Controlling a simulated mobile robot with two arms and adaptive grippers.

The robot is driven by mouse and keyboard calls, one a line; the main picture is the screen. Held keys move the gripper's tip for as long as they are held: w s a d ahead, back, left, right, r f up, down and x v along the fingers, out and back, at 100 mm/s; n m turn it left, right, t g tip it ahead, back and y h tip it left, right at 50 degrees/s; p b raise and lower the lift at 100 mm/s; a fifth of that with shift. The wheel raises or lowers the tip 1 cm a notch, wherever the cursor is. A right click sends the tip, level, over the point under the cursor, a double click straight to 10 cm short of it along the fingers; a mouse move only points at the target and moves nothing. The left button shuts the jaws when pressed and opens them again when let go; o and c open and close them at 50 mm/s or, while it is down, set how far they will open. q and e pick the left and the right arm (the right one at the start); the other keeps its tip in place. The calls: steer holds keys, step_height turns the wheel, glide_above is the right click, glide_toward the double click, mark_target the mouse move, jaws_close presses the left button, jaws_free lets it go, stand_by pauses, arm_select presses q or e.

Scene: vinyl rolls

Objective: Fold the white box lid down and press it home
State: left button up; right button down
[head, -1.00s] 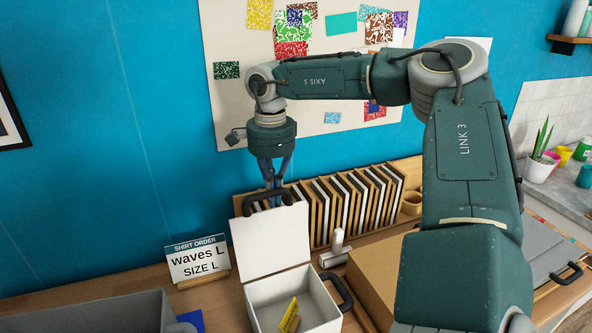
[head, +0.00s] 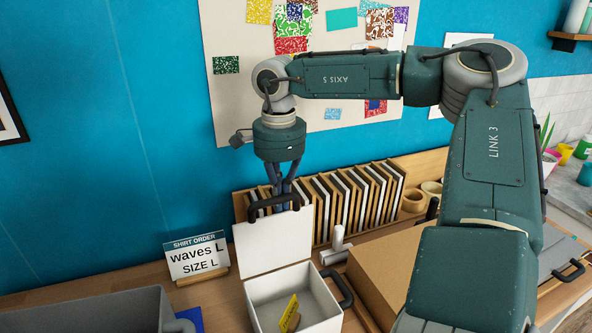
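The white box (head: 262,312) stands open on the wooden bench at the bottom centre. A yellow card-like item (head: 290,306) and a small tan piece lie inside the box. My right gripper (head: 280,194) points down at the lid's top edge, its fingers close together at the handle. The tips are partly hidden there, so I cannot tell whether they grip it. My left gripper is not in view.
A rack of dark and light panels (head: 345,203) stands behind the lid. A sign reading waves L, size L (head: 196,258) is to the left, and a grey bin (head: 90,312) at bottom left. A cardboard box (head: 385,270) and a small roller tool (head: 336,247) are to the right.

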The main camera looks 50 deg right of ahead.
mark_target(289, 213)
steer(key=shift+s+a+r+b, duration=0.1)
steer(key=shift+s+a, duration=0.15)
steer(key=shift+s, duration=0.3)
steer(key=shift+s+a+f+b, duration=0.15)
steer(key=shift+s+a, duration=0.15)
steer(key=shift+s, duration=0.2)
steer(key=shift+s+a+r+b, duration=0.15)
steer(key=shift+s+a, duration=0.1)
steer(key=shift+s, duration=0.3)
steer(key=shift+s+a+f+b, duration=0.2)
steer(key=shift+s+b, duration=0.1)
steer(key=shift+s, duration=0.05)
steer(key=s+a+f+b, duration=0.2)
steer(key=s+a+b, duration=0.1)
steer(key=s, duration=0.3)
steer(key=shift+b, duration=0.45)
steer(key=shift+f, duration=0.1)
